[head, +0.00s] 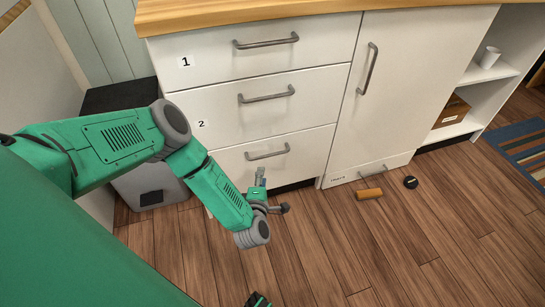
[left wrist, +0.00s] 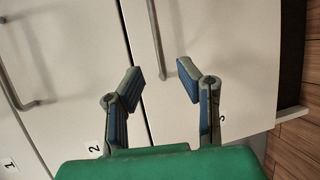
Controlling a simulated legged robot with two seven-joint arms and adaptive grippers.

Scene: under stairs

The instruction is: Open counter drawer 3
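Drawer 3 (head: 305,153) is the bottom white drawer of the counter, with a grey bar handle (head: 267,152). It looks closed and flush with the drawers above. In the left wrist view, its label 3 (left wrist: 222,116) shows beside the right finger, and its handle (left wrist: 156,38) stands beyond the fingertips, roughly in line with the gap between them. My left gripper (head: 261,180) is just below and in front of that handle. In the left wrist view the gripper (left wrist: 160,82) is open, with nothing between its fingers.
Drawer 2 (head: 225,113) and drawer 1 (head: 220,65) above look closed. A tall cabinet door (head: 400,80) is to the right. A brown cylinder (head: 369,194) and a dark round object (head: 410,182) lie on the wood floor. A grey bin (head: 150,187) stands left of the counter.

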